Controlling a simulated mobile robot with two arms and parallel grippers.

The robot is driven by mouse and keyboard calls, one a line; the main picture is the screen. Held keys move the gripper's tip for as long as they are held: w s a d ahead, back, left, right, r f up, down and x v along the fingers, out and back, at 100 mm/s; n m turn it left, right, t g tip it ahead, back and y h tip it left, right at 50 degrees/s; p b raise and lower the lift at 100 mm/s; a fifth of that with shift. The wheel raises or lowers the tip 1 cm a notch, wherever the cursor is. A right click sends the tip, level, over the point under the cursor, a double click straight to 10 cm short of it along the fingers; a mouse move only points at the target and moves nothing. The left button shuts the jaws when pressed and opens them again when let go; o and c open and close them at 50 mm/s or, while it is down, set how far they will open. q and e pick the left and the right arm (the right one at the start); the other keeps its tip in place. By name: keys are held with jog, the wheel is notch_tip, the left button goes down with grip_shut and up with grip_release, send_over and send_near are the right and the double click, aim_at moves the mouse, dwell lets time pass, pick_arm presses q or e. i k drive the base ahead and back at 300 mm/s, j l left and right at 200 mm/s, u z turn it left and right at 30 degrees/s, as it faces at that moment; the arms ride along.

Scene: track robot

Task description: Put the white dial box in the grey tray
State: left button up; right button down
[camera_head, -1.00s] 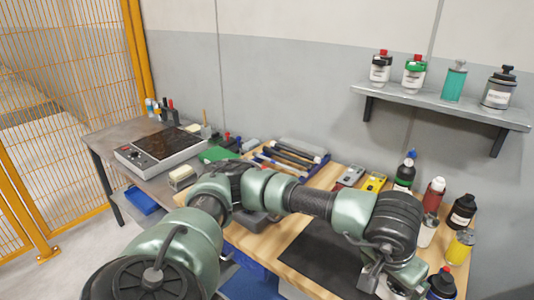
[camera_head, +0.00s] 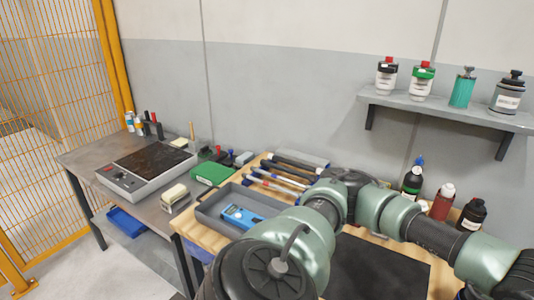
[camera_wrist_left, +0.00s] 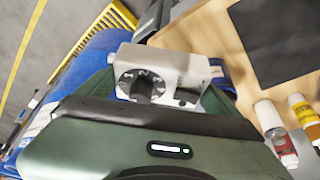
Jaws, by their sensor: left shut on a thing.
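The white dial box (camera_wrist_left: 186,66), with a round black dial on its face, shows in the left wrist view just beyond my left gripper (camera_wrist_left: 158,90). The gripper is shut on the box and holds it. Its dark green body fills the lower part of that view and hides the box's lower edge. The gripper and the box are out of the head view, past its right edge. The grey tray (camera_head: 207,214) lies on the wooden table in the head view, with a blue device (camera_head: 240,215) inside it. My arm hides part of the tray's right side. My right gripper is not in view.
Behind the tray lie a green case (camera_head: 212,173) and a rack of tools (camera_head: 277,178). A hotplate (camera_head: 147,168) and a cream block (camera_head: 174,196) are to the left. Bottles (camera_head: 441,202) stand at the right beside a black mat (camera_head: 375,270). A shelf (camera_head: 450,107) hangs above.

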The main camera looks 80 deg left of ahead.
aim_at(255, 212)
jog(key=k+j+z, duration=0.3)
jog(key=k+j, duration=0.4)
jog(key=j, duration=0.15)
jog(key=k+j+z, duration=0.35)
jog(key=k+j, duration=0.35)
jog(key=k, duration=0.15)
